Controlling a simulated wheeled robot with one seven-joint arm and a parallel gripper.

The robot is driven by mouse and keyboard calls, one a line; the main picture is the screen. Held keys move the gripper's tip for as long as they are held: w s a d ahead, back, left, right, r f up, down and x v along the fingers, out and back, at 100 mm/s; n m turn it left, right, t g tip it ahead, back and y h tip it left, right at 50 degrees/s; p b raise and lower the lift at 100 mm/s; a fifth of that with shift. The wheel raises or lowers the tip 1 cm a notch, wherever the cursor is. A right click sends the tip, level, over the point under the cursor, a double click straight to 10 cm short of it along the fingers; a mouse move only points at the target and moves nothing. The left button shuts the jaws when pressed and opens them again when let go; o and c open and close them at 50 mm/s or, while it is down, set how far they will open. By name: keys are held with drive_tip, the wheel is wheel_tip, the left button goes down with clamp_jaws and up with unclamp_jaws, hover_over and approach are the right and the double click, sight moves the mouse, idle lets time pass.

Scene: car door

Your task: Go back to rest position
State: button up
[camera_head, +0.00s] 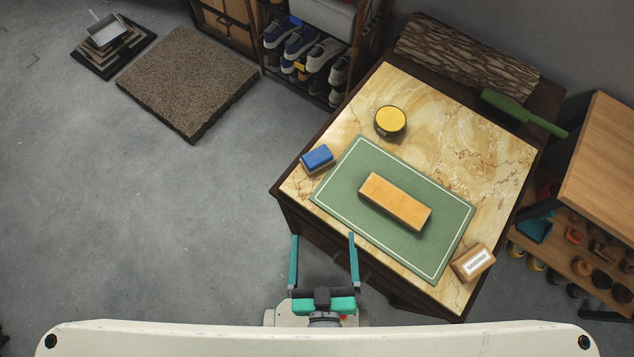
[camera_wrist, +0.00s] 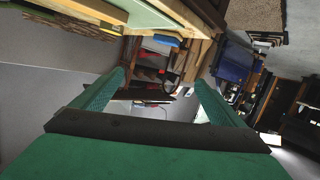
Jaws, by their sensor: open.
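My gripper (camera_head: 323,263) is open, with its two teal fingers wide apart and nothing between them. In the head view it is in front of the marble-topped table's near edge, close to my body, and apart from the things on the table. In the wrist view the two fingers of my gripper (camera_wrist: 160,95) point away from the camera, with blurred shelving and the table's underside beyond them. The marble-topped table (camera_head: 490,140) stands to the upper right of my gripper.
On the table are a green mat (camera_head: 350,165) with a tan block (camera_head: 395,201), a yellow-topped tin (camera_head: 390,121), a blue-topped block (camera_head: 317,158) and a labelled wooden block (camera_head: 473,262). A shoe rack (camera_head: 310,50) and brown mat (camera_head: 187,80) are behind.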

drive_tip(key=shift+s+a+r+m, duration=0.35)
drive_tip(key=shift+s+a+m, duration=0.05)
drive_tip(key=shift+s, duration=0.15)
drive_tip(key=shift+s+a+r+m, duration=0.3)
drive_tip(key=shift+s+a+m, duration=0.1)
drive_tip(key=shift+s, duration=0.15)
drive_tip(key=shift+d, duration=0.1)
idle(0.5)
